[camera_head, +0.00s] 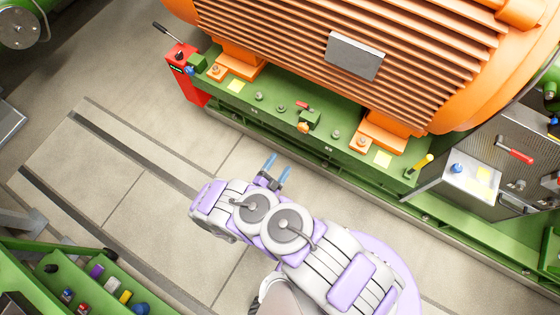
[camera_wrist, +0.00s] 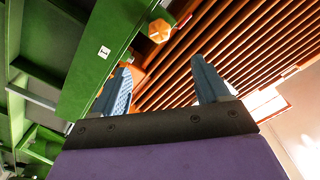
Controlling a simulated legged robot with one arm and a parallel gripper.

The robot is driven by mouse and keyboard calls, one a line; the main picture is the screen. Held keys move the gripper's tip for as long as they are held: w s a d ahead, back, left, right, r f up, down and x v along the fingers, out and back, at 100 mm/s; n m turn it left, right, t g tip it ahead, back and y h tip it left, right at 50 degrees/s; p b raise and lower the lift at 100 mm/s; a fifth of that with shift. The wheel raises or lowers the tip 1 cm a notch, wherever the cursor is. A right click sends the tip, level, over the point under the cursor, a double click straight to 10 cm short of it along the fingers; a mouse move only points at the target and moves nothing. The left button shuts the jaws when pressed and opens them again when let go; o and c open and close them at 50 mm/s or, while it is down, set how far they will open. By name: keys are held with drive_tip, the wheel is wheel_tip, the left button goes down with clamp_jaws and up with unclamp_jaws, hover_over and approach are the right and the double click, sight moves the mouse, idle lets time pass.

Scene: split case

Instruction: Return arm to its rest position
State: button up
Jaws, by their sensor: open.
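My gripper (camera_head: 277,168) has two blue fingers. In the head view it is out over the floor at the picture's middle, near the green base of the orange machine. In the wrist view the gripper (camera_wrist: 160,88) shows its fingers spread apart with nothing between them. My white and purple arm is bent and reaches up-left from the lower right, with the gripper at its end. The fingers look apart from the green base.
A large orange finned machine (camera_head: 430,60) stands on a green base (camera_head: 285,117) ahead. A red box with a lever (camera_head: 185,75) is at its left end. A control panel (camera_head: 470,180) is at right. A green tray (camera_head: 80,278) is lower left. Floor (camera_head: 150,190) is clear at left.

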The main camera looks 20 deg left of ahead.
idle(0.3)
drive_tip(key=w+a+r+g+y, duration=0.1)
drive_tip(key=w+a+r+g, duration=0.2)
drive_tip(key=w+a+r, duration=0.35)
drive_tip(key=w+a+r+g, duration=0.3)
drive_tip(key=w+r+g, duration=0.1)
drive_tip(key=w, duration=0.6)
drive_tip(key=w+d+r+n+g+y, duration=0.2)
drive_tip(key=d+r, duration=0.2)
drive_tip(key=r, duration=0.5)
drive_tip(key=w+d+r+n+g+y, duration=0.1)
drive_tip(key=d+r+g, duration=0.25)
drive_tip(key=r, duration=0.55)
drive_tip(key=s+d+r+n+g, duration=0.2)
drive_tip(key=s+d+r, duration=0.4)
drive_tip(key=d, duration=0.3)
drive_tip(key=s+d+r+n+g, duration=0.1)
drive_tip(key=s+d+r+n, duration=0.1)
drive_tip(key=s+d+r, duration=0.45)
drive_tip(key=s+d+r+n+g+h, duration=0.1)
drive_tip(key=s+d+r+g, duration=0.1)
drive_tip(key=s+d, duration=0.7)
drive_tip(key=s+d+r+n+g+h, duration=0.1)
drive_tip(key=s+d+r, duration=0.3)
drive_tip(key=s+d, duration=0.5)
drive_tip(key=s+g, duration=0.1)
drive_tip(key=s, duration=0.4)
drive_tip(key=shift+s+d+r+h, duration=0.15)
drive_tip(key=shift+d+r+h, duration=0.15)
drive_tip(key=shift+d+h, duration=0.1)
